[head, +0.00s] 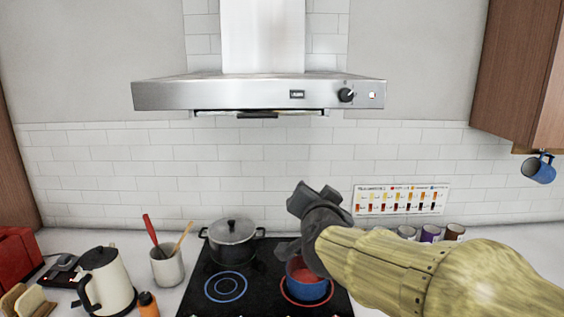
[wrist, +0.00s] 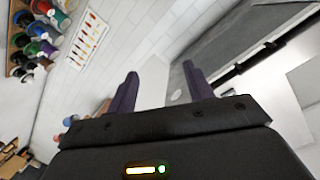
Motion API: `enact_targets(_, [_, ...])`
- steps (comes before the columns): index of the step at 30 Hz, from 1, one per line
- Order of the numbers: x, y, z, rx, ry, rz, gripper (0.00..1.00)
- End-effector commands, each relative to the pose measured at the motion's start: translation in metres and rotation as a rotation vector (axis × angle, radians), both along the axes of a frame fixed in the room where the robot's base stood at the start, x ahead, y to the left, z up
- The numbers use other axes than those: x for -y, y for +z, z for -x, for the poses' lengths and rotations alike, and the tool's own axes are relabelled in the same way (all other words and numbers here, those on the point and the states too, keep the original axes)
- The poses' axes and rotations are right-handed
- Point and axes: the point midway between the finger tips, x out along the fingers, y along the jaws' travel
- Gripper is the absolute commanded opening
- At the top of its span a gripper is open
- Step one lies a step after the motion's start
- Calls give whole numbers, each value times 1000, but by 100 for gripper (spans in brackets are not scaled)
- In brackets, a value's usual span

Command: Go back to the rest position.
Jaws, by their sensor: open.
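My gripper (wrist: 161,84) shows in the wrist view with its two dark fingers apart and nothing between them. Behind the fingers are the white tiled wall and the grey underside of the range hood (wrist: 250,45). In the head view my arm reaches in from the right, and the dark end with my gripper (head: 303,204) is above the right part of the cooktop (head: 213,277). The fingertips are hard to make out there. A blue pot (head: 311,290) with red contents sits on the front right burner, partly hidden by my arm.
A lidded grey pot (head: 232,243) stands on the back left burner. Left are a utensil holder (head: 167,267), a kettle (head: 108,281) and an orange bottle (head: 148,304). Small jars (head: 430,233) stand at the back right. The range hood (head: 258,93) hangs above; a blue mug (head: 538,169) hangs right.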

Motion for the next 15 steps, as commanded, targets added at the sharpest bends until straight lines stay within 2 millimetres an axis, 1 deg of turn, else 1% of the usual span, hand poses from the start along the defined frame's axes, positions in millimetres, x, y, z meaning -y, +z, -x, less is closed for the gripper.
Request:
enact_targets(1, [3, -34, 1, -92, 42, 52, 52])
enact_targets(2, [4, -52, 4, -144, 68, 80, 52])
enact_targets(3, [6, -76, 9, -214, 103, 118, 52])
enact_targets(5, [10, -112, 19, -321, 151, 168, 52])
enact_targets(6, [14, -134, 27, -395, 181, 200, 52])
enact_targets(8, [21, -167, 43, -505, 225, 242, 52])
enact_targets(9, [27, -188, 55, -579, 252, 270, 52])
enact_targets(11, [35, -217, 76, -694, 292, 307, 52])
enact_targets(12, [42, -235, 92, -768, 316, 331, 52])
enact_targets(14, [52, -260, 116, -882, 353, 362, 52])
enact_targets(15, [58, -273, 132, -952, 374, 382, 52])
